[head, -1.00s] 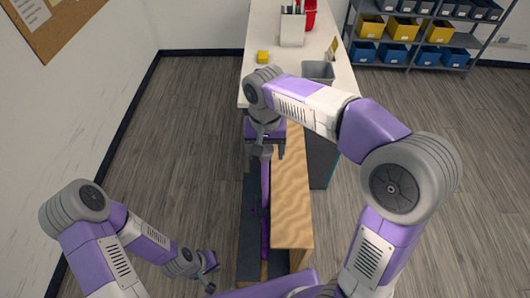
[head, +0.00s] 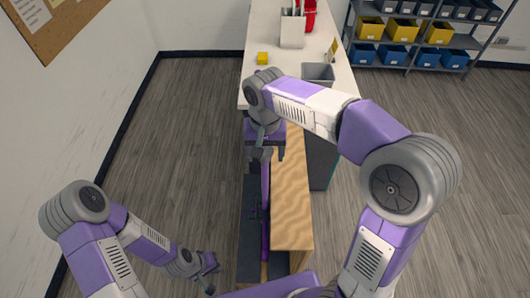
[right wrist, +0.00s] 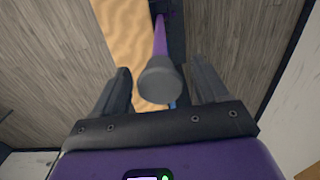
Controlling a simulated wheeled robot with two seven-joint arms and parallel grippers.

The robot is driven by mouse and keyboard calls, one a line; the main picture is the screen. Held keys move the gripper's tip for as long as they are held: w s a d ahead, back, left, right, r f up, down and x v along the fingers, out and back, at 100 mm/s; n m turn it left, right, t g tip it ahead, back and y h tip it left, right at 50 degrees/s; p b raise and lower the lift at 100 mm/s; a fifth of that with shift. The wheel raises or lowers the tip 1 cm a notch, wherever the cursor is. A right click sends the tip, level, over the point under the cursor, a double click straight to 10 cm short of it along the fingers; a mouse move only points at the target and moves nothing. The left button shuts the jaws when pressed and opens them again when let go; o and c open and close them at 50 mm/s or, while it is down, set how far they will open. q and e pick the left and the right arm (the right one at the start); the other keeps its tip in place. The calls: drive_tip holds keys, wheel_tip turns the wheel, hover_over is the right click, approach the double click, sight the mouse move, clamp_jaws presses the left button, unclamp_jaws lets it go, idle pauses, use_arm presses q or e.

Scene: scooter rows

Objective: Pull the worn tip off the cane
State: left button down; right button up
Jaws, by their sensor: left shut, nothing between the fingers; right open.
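The cane has a purple shaft (head: 265,190) that lies along the dark channel beside the wooden board, its end pointing at my right gripper. Its grey round tip (right wrist: 160,80) is still on the shaft end in the right wrist view. My right gripper (head: 265,155) is open, with one finger on each side of the tip; in the right wrist view gaps show between the tip and both fingers. My left gripper (head: 209,273) is shut and empty, low over the floor at the left, apart from the cane.
The wooden board (head: 291,200) runs close along the cane's right side. Shelves (head: 440,57) stand at the back right. The floor at left is clear.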

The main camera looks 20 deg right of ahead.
drive_tip(key=shift+c, duration=0.3)
clamp_jaws()
drive_tip(key=shift+r+p, duration=2.75)
drive_tip(key=shift+r, duration=0.3)
drive_tip(key=shift+r, duration=2.45)
